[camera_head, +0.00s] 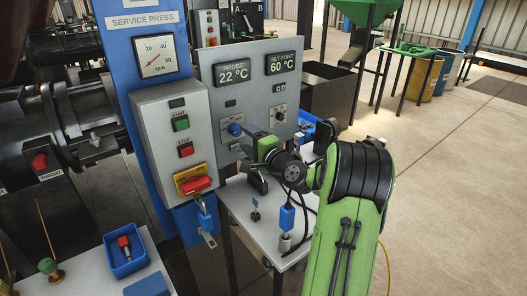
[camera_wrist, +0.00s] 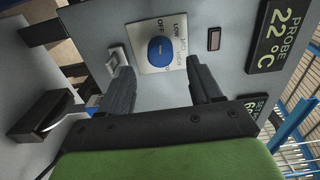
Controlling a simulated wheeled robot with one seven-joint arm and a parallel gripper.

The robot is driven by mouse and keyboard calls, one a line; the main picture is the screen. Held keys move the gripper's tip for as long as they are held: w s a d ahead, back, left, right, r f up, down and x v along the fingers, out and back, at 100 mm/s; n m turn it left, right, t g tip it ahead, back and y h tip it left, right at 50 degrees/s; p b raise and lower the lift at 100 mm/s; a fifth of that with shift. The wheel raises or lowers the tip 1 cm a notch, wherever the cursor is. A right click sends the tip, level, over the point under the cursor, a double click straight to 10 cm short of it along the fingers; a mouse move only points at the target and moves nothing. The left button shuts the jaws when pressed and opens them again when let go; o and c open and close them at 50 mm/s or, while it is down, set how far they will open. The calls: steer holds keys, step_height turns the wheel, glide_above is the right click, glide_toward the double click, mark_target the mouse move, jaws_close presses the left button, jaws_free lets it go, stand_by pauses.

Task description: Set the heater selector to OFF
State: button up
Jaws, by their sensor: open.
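The heater selector is a round blue knob (camera_wrist: 161,49) on a pale plate on the grey panel, with OFF and LOW lettering beside it in the wrist view. It also shows in the head view (camera_head: 235,130), left of my gripper (camera_head: 249,134). A faint pale mark shows on the knob; which label it points to I cannot tell. In the wrist view my gripper (camera_wrist: 158,72) is open, with one dark finger on each side of the knob. The fingers look apart from it, with nothing between them; the exact depth gap is unclear.
The panel carries a probe display (camera_head: 233,72) reading 22 °C, a set point display (camera_head: 282,63) reading 60 °C and another dial (camera_head: 279,115). A switch box (camera_head: 178,135) with a red rotary handle stands left. A white table (camera_head: 235,198) lies below.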

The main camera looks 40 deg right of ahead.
steer(key=s, duration=1.1)
steer(key=shift+s+a+b, duration=0.2)
steer(key=shift+a+b, duration=0.15)
steer(key=shift+b, duration=0.05)
